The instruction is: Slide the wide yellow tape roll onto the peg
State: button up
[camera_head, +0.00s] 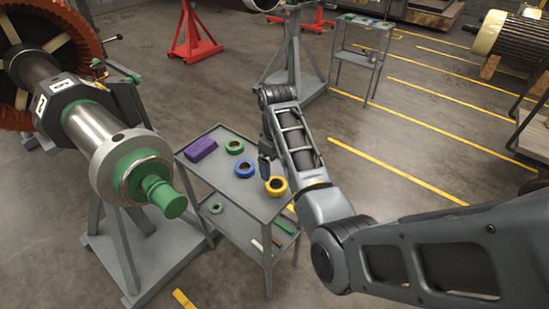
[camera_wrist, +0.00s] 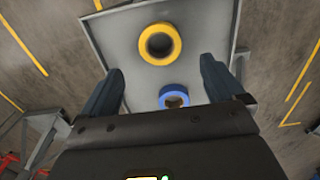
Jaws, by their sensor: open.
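The yellow tape roll (camera_head: 276,186) lies flat near the front right corner of the grey cart's top (camera_head: 262,205). In the wrist view the yellow roll (camera_wrist: 160,29) lies beyond my fingertips, its hole facing the camera. My gripper (camera_head: 266,160) is above the cart, close to the roll; in the wrist view its two fingers (camera_wrist: 158,85) stand wide apart with nothing between them at the tips. The green peg (camera_head: 165,197) sticks out from the end of the large steel rotor shaft at left, with nothing on it.
A blue tape roll (camera_head: 244,168), a green tape roll (camera_head: 235,146) and a purple block (camera_head: 201,148) lie on the cart top. The lower shelf holds a green roll and bars. A grey stand (camera_head: 140,250) is under the shaft.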

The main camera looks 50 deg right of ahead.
jog(key=b, duration=0.3)
send_over(276, 182)
jog(key=s+a, duration=0.1)
jog(key=a, duration=0.1)
jog(key=f, duration=0.4)
jog(key=shift+s+d+f, duration=0.15)
jog(key=shift+s+d, duration=0.05)
jog(key=shift+f+b, duration=1.05)
jog(key=shift+f, duration=1.15)
jog(key=shift+c, duration=0.4)
